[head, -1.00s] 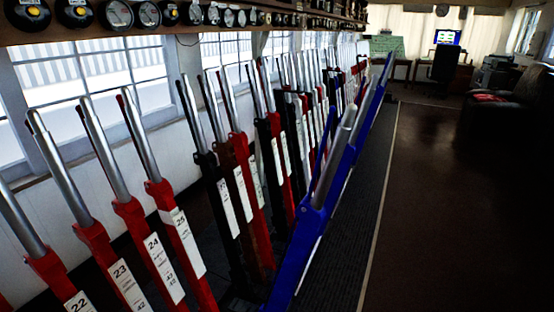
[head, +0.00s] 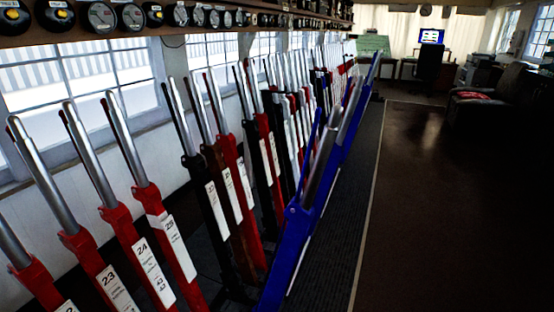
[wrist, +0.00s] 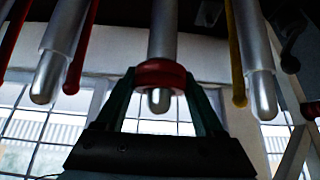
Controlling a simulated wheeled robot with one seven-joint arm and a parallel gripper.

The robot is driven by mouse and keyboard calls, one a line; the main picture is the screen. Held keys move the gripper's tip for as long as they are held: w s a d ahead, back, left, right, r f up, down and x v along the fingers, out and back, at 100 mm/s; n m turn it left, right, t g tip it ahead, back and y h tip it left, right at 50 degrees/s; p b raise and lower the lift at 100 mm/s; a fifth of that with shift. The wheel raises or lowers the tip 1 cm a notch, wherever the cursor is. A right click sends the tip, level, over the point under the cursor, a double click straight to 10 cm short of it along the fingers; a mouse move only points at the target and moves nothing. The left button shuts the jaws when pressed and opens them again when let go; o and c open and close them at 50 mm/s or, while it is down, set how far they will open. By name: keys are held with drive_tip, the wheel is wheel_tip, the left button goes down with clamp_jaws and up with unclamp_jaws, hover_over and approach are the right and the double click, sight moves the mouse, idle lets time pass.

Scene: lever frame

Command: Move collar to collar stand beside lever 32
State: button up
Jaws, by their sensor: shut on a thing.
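In the wrist view a red collar (wrist: 161,77) sits around the silver handle of a lever (wrist: 162,38), just short of its rounded tip. My gripper (wrist: 160,74) is shut on the collar, one dark green finger on each side. The collar hides part of the handle. The head view does not show my gripper or the collar. I cannot pick out lever 32 or its collar stand, as the farther plates are too small to read.
Silver levers stand close on the left (wrist: 52,65) and right (wrist: 257,75) in the wrist view. The head view shows a row of red levers (head: 123,226), black levers and blue levers (head: 297,222) leaning outward. Open floor (head: 450,200) lies to the right.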

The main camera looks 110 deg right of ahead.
drive_tip(key=shift+w+d+r+p, duration=0.1)
drive_tip(key=shift+r+p, duration=0.55)
drive_tip(key=shift+r, duration=0.2)
drive_tip(key=shift+w+d+r+p, duration=0.1)
drive_tip(key=shift+w+r+p, duration=0.05)
drive_tip(key=shift+r+p, duration=0.55)
drive_tip(key=shift+w+d+r+p, duration=0.1)
drive_tip(key=shift+r+p, duration=0.45)
drive_tip(key=shift+r, duration=0.4)
drive_tip(key=shift+w+d+r, duration=0.1)
drive_tip(key=shift+w+r, duration=0.05)
drive_tip(key=shift+r, duration=0.55)
drive_tip(key=shift+w+d+r, duration=0.1)
drive_tip(key=shift+r, duration=0.55)
